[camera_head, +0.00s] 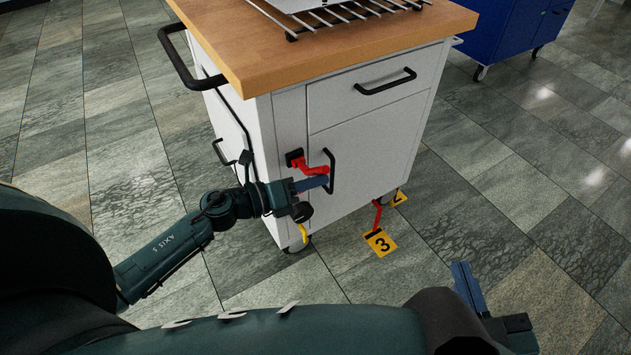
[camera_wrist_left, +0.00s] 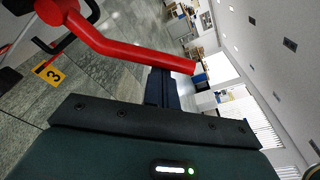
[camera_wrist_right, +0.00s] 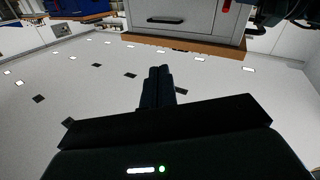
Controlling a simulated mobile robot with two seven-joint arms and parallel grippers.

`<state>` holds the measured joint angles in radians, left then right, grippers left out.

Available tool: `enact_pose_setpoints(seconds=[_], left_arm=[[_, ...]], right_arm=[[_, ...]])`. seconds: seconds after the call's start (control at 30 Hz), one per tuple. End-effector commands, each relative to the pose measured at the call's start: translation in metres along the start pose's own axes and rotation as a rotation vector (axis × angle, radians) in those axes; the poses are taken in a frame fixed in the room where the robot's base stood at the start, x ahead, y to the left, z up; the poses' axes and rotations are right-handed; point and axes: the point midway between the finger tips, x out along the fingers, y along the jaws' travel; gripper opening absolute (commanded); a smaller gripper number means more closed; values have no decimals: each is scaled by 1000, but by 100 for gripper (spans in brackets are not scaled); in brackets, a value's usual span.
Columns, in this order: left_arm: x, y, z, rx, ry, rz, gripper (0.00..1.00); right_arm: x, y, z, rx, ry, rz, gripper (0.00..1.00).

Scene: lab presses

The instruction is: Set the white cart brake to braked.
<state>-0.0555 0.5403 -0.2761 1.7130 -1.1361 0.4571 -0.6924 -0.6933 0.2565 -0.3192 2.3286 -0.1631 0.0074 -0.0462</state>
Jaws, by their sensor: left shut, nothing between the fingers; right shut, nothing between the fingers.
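The white cart (camera_head: 370,135) has a wooden top (camera_head: 330,55). A red lever (camera_head: 312,168) sits on a black mount (camera_head: 294,158) near the cart's front left corner, its arm pointing right and slightly down. In the left wrist view the lever (camera_wrist_left: 115,45) slants down across the picture, its free end beyond my fingers. My left gripper (camera_head: 318,183) is shut and empty just below the lever; whether they touch I cannot tell. My right gripper (camera_head: 468,285) is shut and empty, low and apart from the cart; its fingers also show in the right wrist view (camera_wrist_right: 160,85).
A black door handle (camera_head: 331,170) stands close to my left fingertips. A yellow piece (camera_head: 303,233) is by the front left caster, and a red piece (camera_head: 377,215) hangs under the cart near a yellow marker 3 (camera_head: 380,242). A blue cabinet (camera_head: 510,30) stands back right.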

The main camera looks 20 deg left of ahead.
Motion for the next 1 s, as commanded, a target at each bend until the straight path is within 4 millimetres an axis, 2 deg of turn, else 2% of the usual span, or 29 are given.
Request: enact_pose_setpoints(seconds=[0.03, 0.5, 0.7, 1.0], left_arm=[[-1, -7, 12, -43, -5, -5, 0], [-7, -13, 55, -470, -4, -65, 0], [-10, -10, 70, -612, -5, -85, 0], [-11, -6, 80, -733, -2, -102, 0]], right_arm=[[0, 4, -8, 14, -34, 6, 0], [-10, 10, -3, 113, -321, -4, 0], [-15, 9, -2, 136, -385, -17, 0], [-17, 12, -8, 155, -376, -5, 0]])
